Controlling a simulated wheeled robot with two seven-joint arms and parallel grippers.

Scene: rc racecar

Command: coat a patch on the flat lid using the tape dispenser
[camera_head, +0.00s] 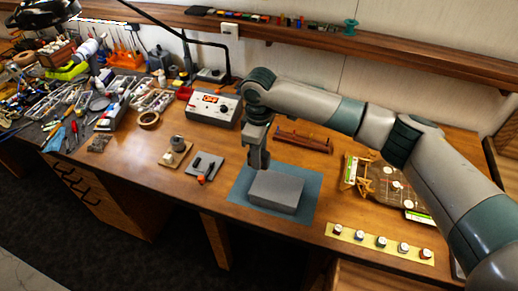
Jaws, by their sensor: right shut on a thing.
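A grey box with a flat lid (276,187) lies on a blue mat (240,196) near the front middle of the table. My right gripper (259,150) points down over the back left edge of the lid. It is shut on a small grey thing, apparently the tape dispenser, mostly hidden by the gripper. I cannot tell whether this thing touches the lid. No patch of coating is clear on the lid's visible top. My left gripper is not in view.
A grey holder with an orange-tipped piece (203,168) and a wooden block with a metal knob (177,150) stand left of the mat. A control box (213,106) is behind. A yellow strip with several small pots (380,243) lies right. My right arm crosses above the table's right side.

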